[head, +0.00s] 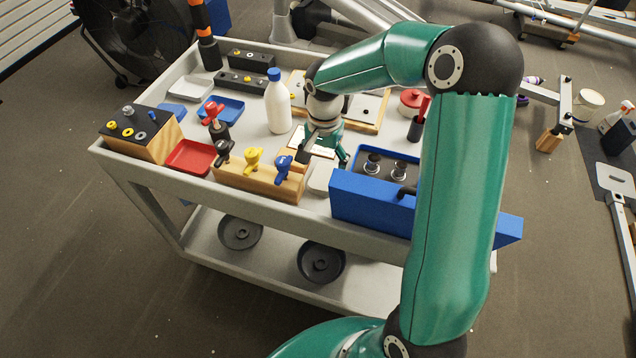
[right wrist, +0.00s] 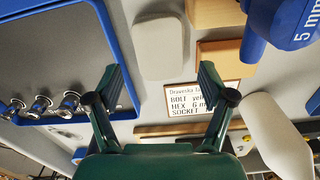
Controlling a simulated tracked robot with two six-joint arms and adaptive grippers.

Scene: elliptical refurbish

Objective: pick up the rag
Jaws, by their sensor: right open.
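A pale grey, flat, rounded piece that looks like the folded rag (head: 319,179) lies on the cart top, between the wooden block of coloured-handled tools and the blue case. It also shows in the right wrist view (right wrist: 160,46), just beyond the fingertips. My right gripper (head: 325,158) points down above the cart, close behind this piece. It is open and empty; in the right wrist view its two fingers (right wrist: 160,82) stand wide apart, with bare cart top between them. My left gripper is not in view.
The blue case (head: 375,205) stands right of the rag, the wooden tool block (head: 258,179) left of it. A white bottle (head: 278,105) stands behind the block. A printed card (right wrist: 197,101) lies near one finger. Red (head: 191,157) and blue trays (head: 221,108) lie further left.

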